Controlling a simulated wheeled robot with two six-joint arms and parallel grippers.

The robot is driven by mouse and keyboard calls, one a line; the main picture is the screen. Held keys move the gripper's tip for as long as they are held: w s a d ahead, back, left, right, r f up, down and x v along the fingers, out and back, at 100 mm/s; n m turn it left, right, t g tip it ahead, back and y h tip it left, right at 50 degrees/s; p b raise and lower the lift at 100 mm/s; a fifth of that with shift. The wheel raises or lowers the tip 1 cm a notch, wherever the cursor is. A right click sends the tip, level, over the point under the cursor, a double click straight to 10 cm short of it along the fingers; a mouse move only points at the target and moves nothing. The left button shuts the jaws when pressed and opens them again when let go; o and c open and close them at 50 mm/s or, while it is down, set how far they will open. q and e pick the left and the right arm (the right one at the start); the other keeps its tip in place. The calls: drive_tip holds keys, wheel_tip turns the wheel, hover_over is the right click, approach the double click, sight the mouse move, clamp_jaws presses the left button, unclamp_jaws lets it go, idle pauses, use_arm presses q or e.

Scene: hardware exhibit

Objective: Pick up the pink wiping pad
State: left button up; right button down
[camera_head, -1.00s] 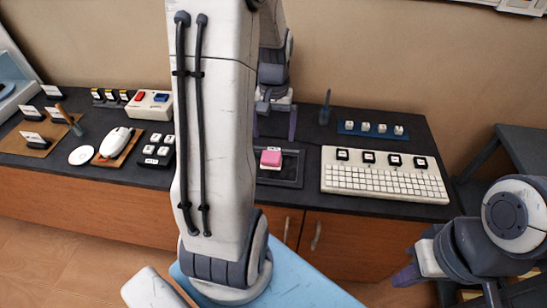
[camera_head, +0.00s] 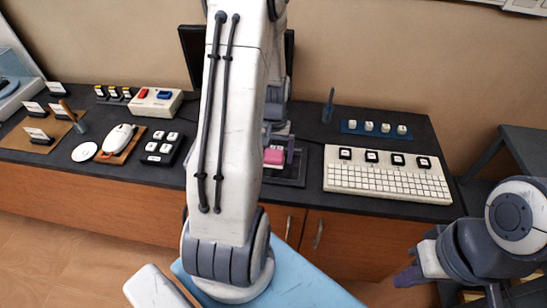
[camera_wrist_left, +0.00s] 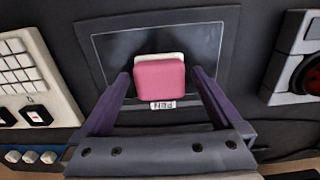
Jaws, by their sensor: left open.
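The pink wiping pad (camera_head: 273,156) has a pale base and sits on a dark rectangular tray (camera_head: 290,182) on the black counter. In the left wrist view the pad (camera_wrist_left: 160,80) lies between the two fingers of my left gripper (camera_wrist_left: 161,76), with a gap on each side. A small white label is at its near edge. My left gripper (camera_head: 279,148) is open at the pad, partly hidden behind my left arm in the head view. My right gripper (camera_head: 408,277) is at the lower right, away from the counter; its opening is unclear.
A white keyboard (camera_head: 388,182) stands right of the tray, with a blue strip of white keys (camera_head: 377,129) behind it. Left are a black key block (camera_head: 162,148), a white mouse (camera_head: 118,138) and a box with red and blue buttons (camera_head: 155,102). A dark monitor (camera_head: 193,60) stands behind.

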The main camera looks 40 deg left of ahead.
sight(278, 156)
use_arm(q)
drive_tip(key=c, duration=1.2)
drive_tip(key=shift+c, duration=0.2)
drive_tip(key=shift+r, duration=0.55)
drive_tip(key=r, duration=0.2)
drive_tip(key=d+r, duration=0.1)
drive_tip(key=r, duration=0.1)
drive_tip(key=shift+w+d, duration=0.1)
drive_tip(key=shift+d, duration=0.1)
drive_tip(key=d+r, duration=0.6)
drive_tip(key=d, duration=0.4)
drive_tip(key=shift+d, duration=0.15)
